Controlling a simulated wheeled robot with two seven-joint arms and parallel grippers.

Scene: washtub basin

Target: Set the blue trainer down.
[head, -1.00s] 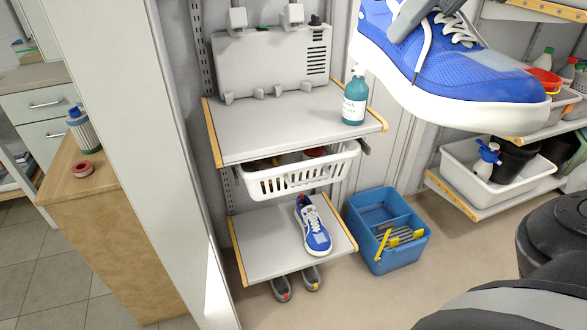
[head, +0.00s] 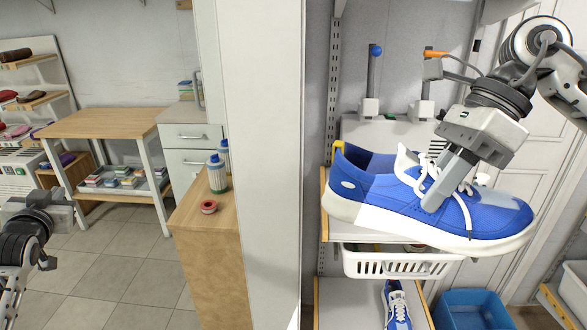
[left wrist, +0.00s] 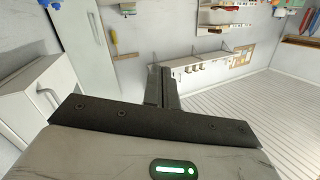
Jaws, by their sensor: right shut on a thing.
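The blue trainer (head: 490,215), with white sole and white laces, is held in the air, toe to the right. My right gripper (head: 437,200) is shut on its upper near the laces. The trainer covers much of the upper shelf (head: 333,225) in the head view; I cannot tell how far it is from that shelf. A second blue trainer (head: 397,305) stands on the lower shelf (head: 340,300). My left gripper (head: 62,215) is at the far left of the head view, away from both shoes. In the left wrist view its fingers (left wrist: 162,88) are together and empty.
A white basket (head: 400,264) hangs under the upper shelf, and a blue tub (head: 470,310) stands right of the lower one. A pale upright panel (head: 262,150) separates the shelves from a wooden counter (head: 205,250) with bottles (head: 217,172) and a red roll (head: 208,207).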

